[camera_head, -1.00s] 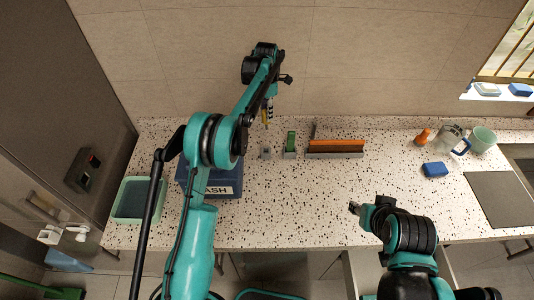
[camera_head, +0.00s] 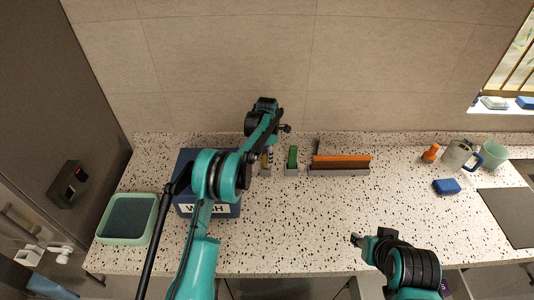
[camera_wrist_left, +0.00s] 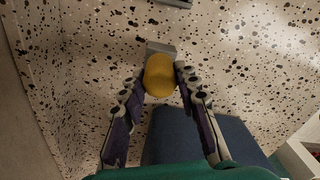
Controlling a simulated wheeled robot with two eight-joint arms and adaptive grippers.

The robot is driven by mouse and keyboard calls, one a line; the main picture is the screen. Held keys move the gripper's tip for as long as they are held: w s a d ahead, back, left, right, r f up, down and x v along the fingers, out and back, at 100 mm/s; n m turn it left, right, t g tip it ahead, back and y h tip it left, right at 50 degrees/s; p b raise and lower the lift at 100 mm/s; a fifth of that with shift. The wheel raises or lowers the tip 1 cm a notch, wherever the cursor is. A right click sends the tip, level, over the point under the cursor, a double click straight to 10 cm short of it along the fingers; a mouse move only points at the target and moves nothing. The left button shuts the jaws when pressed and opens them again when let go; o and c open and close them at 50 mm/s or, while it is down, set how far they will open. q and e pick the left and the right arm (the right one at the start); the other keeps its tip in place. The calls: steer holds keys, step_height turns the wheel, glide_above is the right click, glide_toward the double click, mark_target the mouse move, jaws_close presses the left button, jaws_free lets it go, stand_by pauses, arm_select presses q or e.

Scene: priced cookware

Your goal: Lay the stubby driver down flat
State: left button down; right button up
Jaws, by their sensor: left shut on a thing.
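The stubby driver, seen as a rounded yellow handle (camera_wrist_left: 160,76), is between the two fingers of my left gripper (camera_wrist_left: 159,84) in the left wrist view. In the head view my left gripper (camera_head: 267,156) is low over the back of the counter, shut on the driver. A small grey block (camera_wrist_left: 162,48) shows just beyond the handle, and in the head view it is right below the gripper (camera_head: 265,172). The driver's shaft is hidden, and I cannot tell whether it touches the block. My right gripper (camera_head: 356,239) is over the front of the counter, apart from everything.
A blue box (camera_head: 190,165) stands left of the gripper, partly behind my arm. A green item (camera_head: 292,155) and an orange-brown piece in a grey holder (camera_head: 340,172) stand to the right. A green tub (camera_head: 128,218) is at left. The speckled counter's middle (camera_head: 300,215) is clear.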

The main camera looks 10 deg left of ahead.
arm_select(q)
steer(key=shift+f, duration=0.25)
steer(key=shift+f, duration=0.15)
steer(key=c, duration=1.1)
jaws_free()
